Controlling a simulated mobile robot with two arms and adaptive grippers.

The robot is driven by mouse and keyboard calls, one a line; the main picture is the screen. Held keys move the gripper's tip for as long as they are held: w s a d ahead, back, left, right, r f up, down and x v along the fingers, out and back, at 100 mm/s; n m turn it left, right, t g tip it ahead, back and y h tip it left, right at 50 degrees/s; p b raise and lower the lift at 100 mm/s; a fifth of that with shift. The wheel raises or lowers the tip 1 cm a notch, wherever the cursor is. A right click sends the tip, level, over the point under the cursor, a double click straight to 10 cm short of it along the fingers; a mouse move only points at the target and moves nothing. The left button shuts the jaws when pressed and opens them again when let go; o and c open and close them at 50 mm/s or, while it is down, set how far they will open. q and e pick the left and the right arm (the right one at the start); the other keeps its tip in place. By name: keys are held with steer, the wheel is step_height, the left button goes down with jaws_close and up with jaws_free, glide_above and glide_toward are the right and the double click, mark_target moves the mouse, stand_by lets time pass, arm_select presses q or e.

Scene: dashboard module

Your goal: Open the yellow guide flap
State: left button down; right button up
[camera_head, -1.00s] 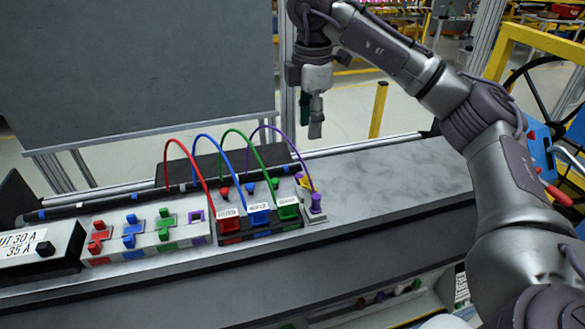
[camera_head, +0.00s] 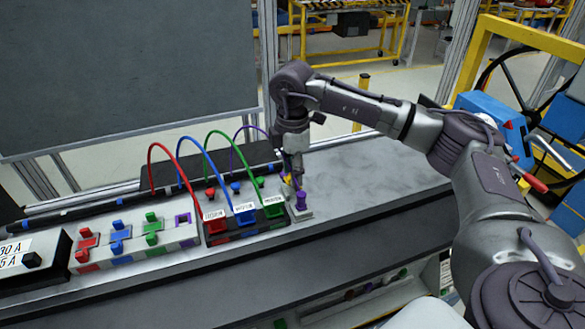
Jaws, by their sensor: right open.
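The yellow guide flap (camera_head: 286,181) is a small yellow piece at the right end of the dashboard module, beside the purple plug (camera_head: 301,200). My right gripper (camera_head: 296,178) points down right at the flap and partly covers it. It is open; whether its fingers touch the flap cannot be told. Whether the flap is open or closed is also hidden. My left gripper is not in view.
Red, blue and green cables arch over the black connector block (camera_head: 246,229) just left of the flap; a purple cable (camera_head: 236,150) arches behind. A switch panel (camera_head: 135,252) stands further left. The grey table top (camera_head: 375,170) to the right is clear.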

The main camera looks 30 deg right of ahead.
steer(key=shift+c, duration=1.1)
jaws_close()
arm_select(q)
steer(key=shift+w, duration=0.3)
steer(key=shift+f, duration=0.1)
